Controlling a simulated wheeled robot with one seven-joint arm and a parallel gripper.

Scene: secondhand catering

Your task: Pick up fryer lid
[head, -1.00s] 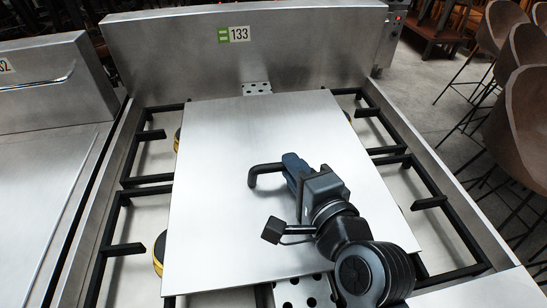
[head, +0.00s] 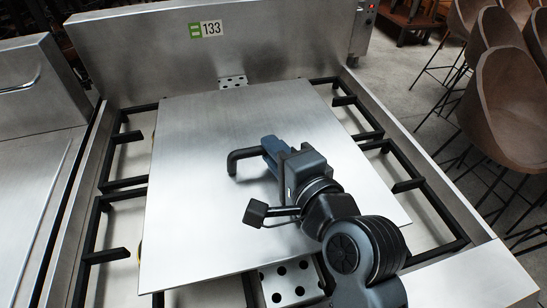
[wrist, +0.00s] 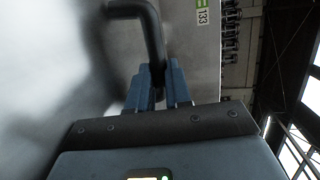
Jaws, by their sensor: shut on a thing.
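The fryer lid (head: 210,220) is a large flat steel sheet with a black bent handle (head: 241,158) near its middle. In the head view it lies over the black grates, covering the middle of the range. My gripper (head: 268,150) reaches in from the lower right and is shut on the handle. The wrist view shows the blue fingers (wrist: 160,88) on either side of the black handle (wrist: 152,30). The lid's pale surface (wrist: 50,70) fills the left of that view. The contact under the fingers is partly hidden, and I cannot tell whether the lid is clear of the grates.
Black grates (head: 405,185) show on both sides of the lid. A steel backsplash (head: 150,50) labelled 133 stands behind. A steel counter (head: 30,180) adjoins at left. Brown chairs (head: 500,110) stand on the floor at right.

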